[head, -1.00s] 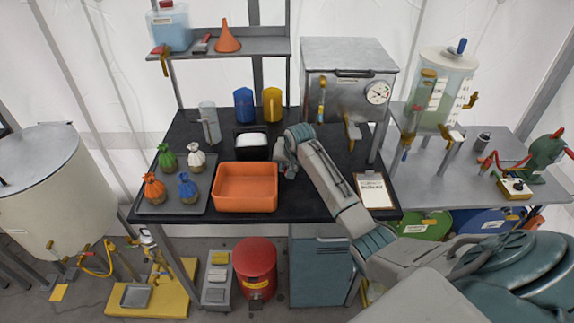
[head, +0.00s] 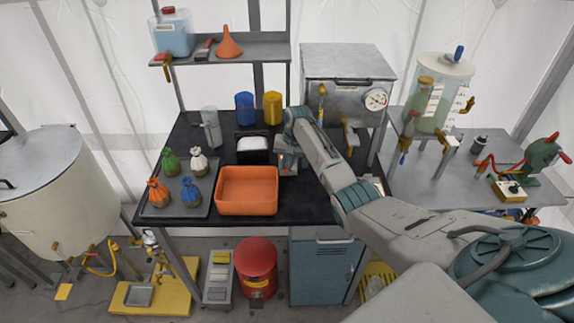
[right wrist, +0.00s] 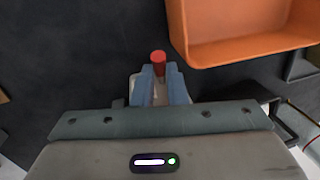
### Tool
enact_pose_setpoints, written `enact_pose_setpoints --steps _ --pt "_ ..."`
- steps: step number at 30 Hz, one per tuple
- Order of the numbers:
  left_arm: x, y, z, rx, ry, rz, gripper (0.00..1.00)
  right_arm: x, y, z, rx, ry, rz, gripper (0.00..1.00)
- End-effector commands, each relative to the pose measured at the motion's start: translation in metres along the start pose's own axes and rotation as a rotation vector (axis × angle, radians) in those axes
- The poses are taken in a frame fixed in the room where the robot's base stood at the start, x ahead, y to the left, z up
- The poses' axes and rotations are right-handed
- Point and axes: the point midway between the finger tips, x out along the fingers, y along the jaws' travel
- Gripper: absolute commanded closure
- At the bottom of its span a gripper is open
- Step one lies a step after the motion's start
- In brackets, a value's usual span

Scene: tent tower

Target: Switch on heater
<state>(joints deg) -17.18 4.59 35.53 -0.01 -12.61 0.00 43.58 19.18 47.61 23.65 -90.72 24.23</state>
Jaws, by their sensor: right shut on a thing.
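My right gripper (head: 286,163) is low over the black table, just right of the orange bin. In the right wrist view its blue-grey fingers (right wrist: 163,88) are shut on a small red-ended piece (right wrist: 158,62). The red end also shows in the head view (head: 282,157). A pale grey shape, perhaps a small base, shows partly beneath the fingers; most of it is hidden. No heater is clearly labelled, so I cannot tell whether this piece is its switch. A metal cabinet with a dial (head: 345,98) and levers stands behind. My left gripper is not in view.
The orange bin (head: 247,205) is close beside my right gripper. A tray (head: 155,208) with several tied bags lies further left. A black holder with white contents (head: 252,148) and blue and yellow jugs stand behind. My right arm covers the table's right part.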

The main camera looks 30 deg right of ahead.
Motion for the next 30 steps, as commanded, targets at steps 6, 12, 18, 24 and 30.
enact_pose_setpoints --steps 6,12,18,24,30 --pt "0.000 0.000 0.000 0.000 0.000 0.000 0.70 -0.001 0.000 -0.001 0.001 -0.004 -0.001 1.00" --pt "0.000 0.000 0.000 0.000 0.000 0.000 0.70 -0.001 0.000 -0.001 0.001 -0.003 -0.001 0.78" --pt "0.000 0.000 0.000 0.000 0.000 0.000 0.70 -0.001 0.000 -0.001 0.001 -0.004 0.000 0.78" --pt "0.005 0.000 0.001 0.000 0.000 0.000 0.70 -0.011 0.000 -0.002 0.000 -0.001 -0.001 0.78" --pt "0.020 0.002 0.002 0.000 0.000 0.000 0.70 -0.048 0.001 -0.003 0.000 0.002 -0.001 0.78"
